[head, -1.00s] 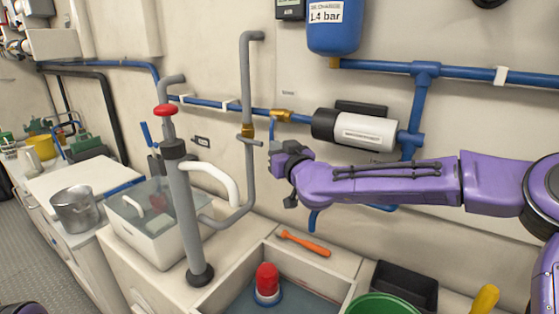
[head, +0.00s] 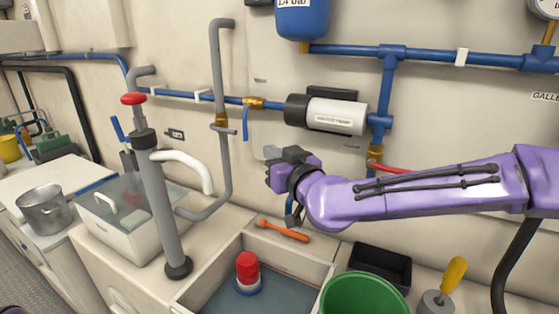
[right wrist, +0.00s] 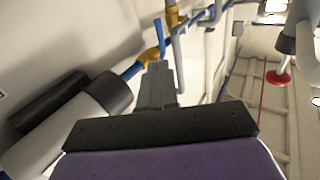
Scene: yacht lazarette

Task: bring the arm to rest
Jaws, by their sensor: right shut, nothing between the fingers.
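My right arm comes in from the right in the head view, purple and raised in front of the wall. My right gripper (head: 271,153) is shut and empty, apart from the pipes, above the sink's back edge. In the right wrist view the closed grey fingers (right wrist: 157,84) point away with nothing held. A blue valve lever (head: 246,122) hangs from a brass fitting up and left of the gripper in the head view. This blue lever (right wrist: 160,40) also shows just beyond the fingertips in the wrist view. My left gripper is not in view.
A white cylinder (head: 335,116) on the blue pipe lies above the right gripper. A grey hand pump (head: 162,200) with a red knob stands left. Below are an orange tool (head: 284,230), a sink with a red-topped object (head: 248,268), a green bucket (head: 365,297) and a black bin (head: 381,268).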

